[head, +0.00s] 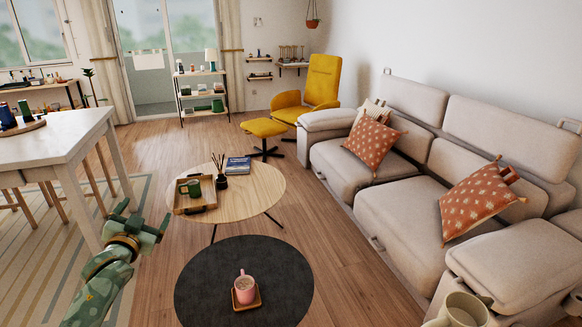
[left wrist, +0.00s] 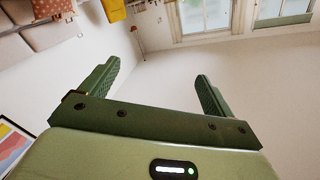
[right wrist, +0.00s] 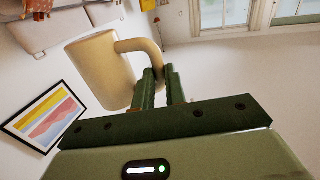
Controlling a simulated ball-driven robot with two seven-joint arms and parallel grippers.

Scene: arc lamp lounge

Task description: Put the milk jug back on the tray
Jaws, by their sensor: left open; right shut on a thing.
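The milk jug (head: 463,311) is a cream, open-topped jug at the bottom right of the head view, partly cut off by the frame edge. In the right wrist view, my right gripper (right wrist: 159,72) is shut on the handle of the jug (right wrist: 101,72). The tray (head: 197,209) is a small wooden tray on the left of the light round table, with dark green cups on it. The jug is far to the right of the tray, nearer to me. My left gripper (head: 143,214) is open and empty, left of the dark round table; its spread fingers show in the left wrist view (left wrist: 157,70).
The light wooden table (head: 255,185) also bears a reed diffuser (head: 219,180) and blue books (head: 238,166). A beige sofa (head: 395,215) stands on the right, a white table (head: 60,145) on the left.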

